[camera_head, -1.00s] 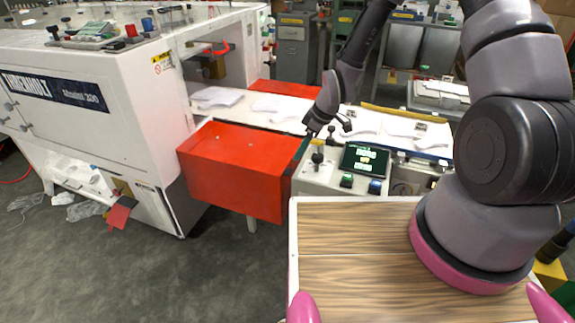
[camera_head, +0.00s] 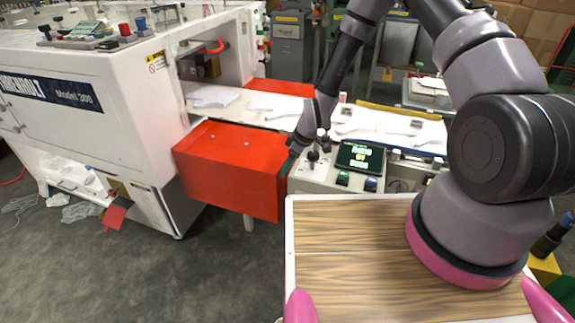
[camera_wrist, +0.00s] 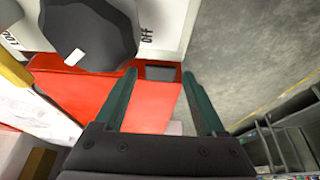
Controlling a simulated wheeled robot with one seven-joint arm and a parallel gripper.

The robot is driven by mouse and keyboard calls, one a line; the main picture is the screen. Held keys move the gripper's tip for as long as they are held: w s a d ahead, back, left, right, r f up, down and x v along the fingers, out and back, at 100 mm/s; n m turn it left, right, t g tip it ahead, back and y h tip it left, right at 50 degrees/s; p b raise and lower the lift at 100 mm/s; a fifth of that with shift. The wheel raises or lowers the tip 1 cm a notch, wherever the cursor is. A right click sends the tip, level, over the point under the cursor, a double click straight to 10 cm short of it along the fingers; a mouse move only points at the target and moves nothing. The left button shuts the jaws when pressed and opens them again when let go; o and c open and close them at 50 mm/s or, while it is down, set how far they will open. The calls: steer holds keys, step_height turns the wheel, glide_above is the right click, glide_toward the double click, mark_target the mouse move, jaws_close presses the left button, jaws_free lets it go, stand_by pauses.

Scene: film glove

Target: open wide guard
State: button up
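The wide guard (camera_head: 230,170) is a red box-shaped cover on the front of the machine, to the right of the white cabinet. It appears shut. My gripper (camera_head: 288,163) is at the guard's right end, its teal fingers pointing down by the top right edge. In the wrist view, my gripper (camera_wrist: 159,75) is open, with two teal fingers apart. The red guard (camera_wrist: 155,105) shows between and left of them, and a small dark grey piece lies between the fingertips. Whether the fingers touch the guard cannot be told.
A control box with a lit screen (camera_head: 360,157) and a black knob (camera_head: 313,157) stands right of the guard. The black knob (camera_wrist: 88,35) is close to my left finger in the wrist view. White glove shapes lie on the conveyor (camera_head: 270,105) behind.

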jaws_close()
stand_by(1.2)
